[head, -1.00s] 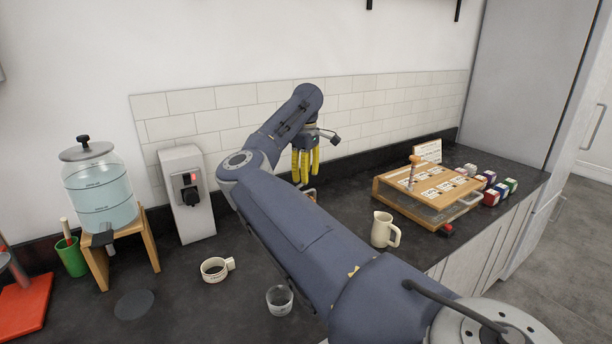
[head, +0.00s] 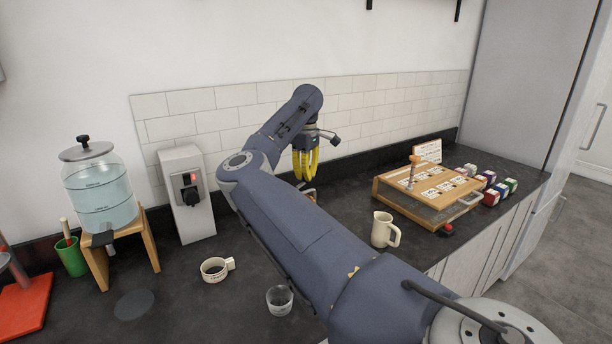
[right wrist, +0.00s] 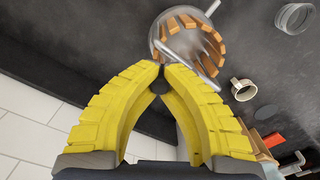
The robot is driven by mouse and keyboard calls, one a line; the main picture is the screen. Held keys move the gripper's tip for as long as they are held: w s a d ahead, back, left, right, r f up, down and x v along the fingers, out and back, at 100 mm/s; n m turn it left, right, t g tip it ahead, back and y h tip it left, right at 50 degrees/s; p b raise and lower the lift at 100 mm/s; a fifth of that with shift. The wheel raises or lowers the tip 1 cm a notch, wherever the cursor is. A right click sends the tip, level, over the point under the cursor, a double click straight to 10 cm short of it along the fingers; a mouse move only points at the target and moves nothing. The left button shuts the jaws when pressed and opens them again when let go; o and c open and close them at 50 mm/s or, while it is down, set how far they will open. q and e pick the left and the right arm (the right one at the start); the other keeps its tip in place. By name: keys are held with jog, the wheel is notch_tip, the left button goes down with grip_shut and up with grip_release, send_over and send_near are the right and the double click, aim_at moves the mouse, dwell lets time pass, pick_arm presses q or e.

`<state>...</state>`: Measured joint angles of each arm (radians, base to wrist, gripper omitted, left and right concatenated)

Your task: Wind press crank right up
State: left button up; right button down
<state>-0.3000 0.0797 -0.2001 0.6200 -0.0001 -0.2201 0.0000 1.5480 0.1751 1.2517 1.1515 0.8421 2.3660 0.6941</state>
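The press (right wrist: 188,32) shows in the right wrist view as a round clear vessel ringed with wooden slats. A metal bar (right wrist: 190,66), which looks like its crank, crosses over it. A dark knob (right wrist: 158,86) sits between the yellow fingers of my right gripper (right wrist: 161,72), which are closed around it with their tips nearly meeting. In the head view my right gripper (head: 306,176) points down near the tiled wall. My own arm hides most of the press there; only a small part (head: 309,193) shows below the fingers. My left gripper is not in view.
A cream jug (head: 381,230), a white cup (head: 214,269) and a glass (head: 279,300) stand near my arm. A wooden box (head: 428,196) is to the right. A water dispenser (head: 98,190) and a grey machine (head: 186,195) stand left.

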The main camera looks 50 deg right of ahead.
jog(key=shift+w, duration=0.15)
jog(key=n, duration=0.1)
jog(key=w+n, duration=0.1)
jog(key=n, duration=0.2)
jog(key=shift+w+a, duration=0.25)
jog(key=shift+a, duration=0.05)
jog(key=n, duration=0.2)
jog(key=w+a+n, duration=0.1)
jog(key=shift+w+n, duration=0.15)
jog(key=shift+n, duration=0.25)
jog(key=n, duration=0.1)
jog(key=w+a+n, duration=0.1)
jog(key=n, duration=0.1)
jog(key=shift+w+a+n, duration=0.1)
jog(key=shift+a+n, duration=0.35)
jog(key=shift+n, duration=0.65)
jog(key=shift+w+a+n, duration=0.1)
jog(key=shift+a+n, duration=0.3)
jog(key=shift+n, duration=0.7)
jog(key=c, duration=1.3)
grip_release()
